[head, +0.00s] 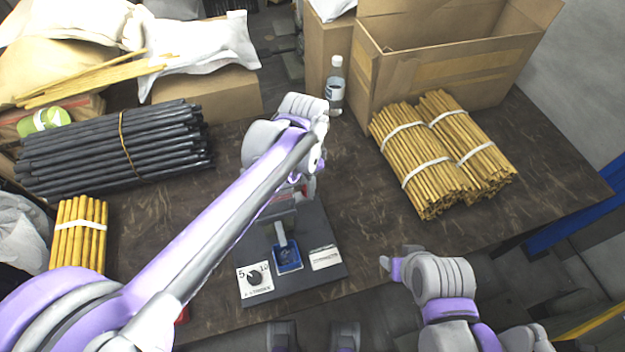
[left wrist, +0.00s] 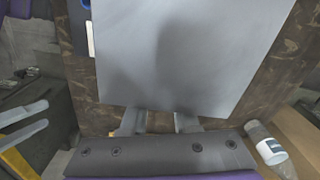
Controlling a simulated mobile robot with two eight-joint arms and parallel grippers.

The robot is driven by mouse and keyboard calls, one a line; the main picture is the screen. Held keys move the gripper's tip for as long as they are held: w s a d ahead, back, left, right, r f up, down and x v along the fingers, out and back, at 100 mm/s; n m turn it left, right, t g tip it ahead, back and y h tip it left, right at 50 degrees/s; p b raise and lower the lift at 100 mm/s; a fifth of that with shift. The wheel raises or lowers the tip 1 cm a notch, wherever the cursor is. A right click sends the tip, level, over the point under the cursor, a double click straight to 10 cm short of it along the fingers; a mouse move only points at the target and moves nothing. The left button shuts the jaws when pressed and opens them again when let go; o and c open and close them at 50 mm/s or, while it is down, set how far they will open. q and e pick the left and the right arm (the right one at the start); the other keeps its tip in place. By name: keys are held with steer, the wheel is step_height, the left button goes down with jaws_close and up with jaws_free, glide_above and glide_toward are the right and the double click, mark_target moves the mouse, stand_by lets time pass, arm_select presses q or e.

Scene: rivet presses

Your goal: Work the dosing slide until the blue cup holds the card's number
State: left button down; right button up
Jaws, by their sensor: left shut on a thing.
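The dosing device stands on a dark grey base plate (head: 315,284). The blue cup (head: 288,258) sits on the plate below a grey chute (head: 280,234), and its contents are too small to tell. A white card (head: 254,281) with a dial reading 5 and 10 lies left of the cup. My left gripper (head: 312,166) is shut at the device's upper part, on what seems to be the dosing slide; the grip is hidden. In the left wrist view, its fingers (left wrist: 159,122) meet a broad grey face (left wrist: 185,50). My right gripper (head: 393,267) hangs off the table's front; its opening is unclear.
A second white card (head: 325,258) lies right of the cup. A clear bottle (head: 335,87) stands behind the device. Bundled yellow sticks (head: 440,150) and an open carton (head: 440,65) are right; black rods (head: 110,148) are left. The table (head: 375,235) right of the plate is clear.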

mark_target(305, 187)
arm_select(q)
steer(key=c, duration=0.7)
jaws_free()
steer(key=shift+s+a, duration=0.1)
steer(key=shift+a, duration=0.1)
steer(key=shift+o, duration=0.2)
steer(key=shift+r, duration=0.1)
step_height(305, 187, up, 11)
steer(key=p, duration=0.1)
steer(key=shift+f, duration=0.2)
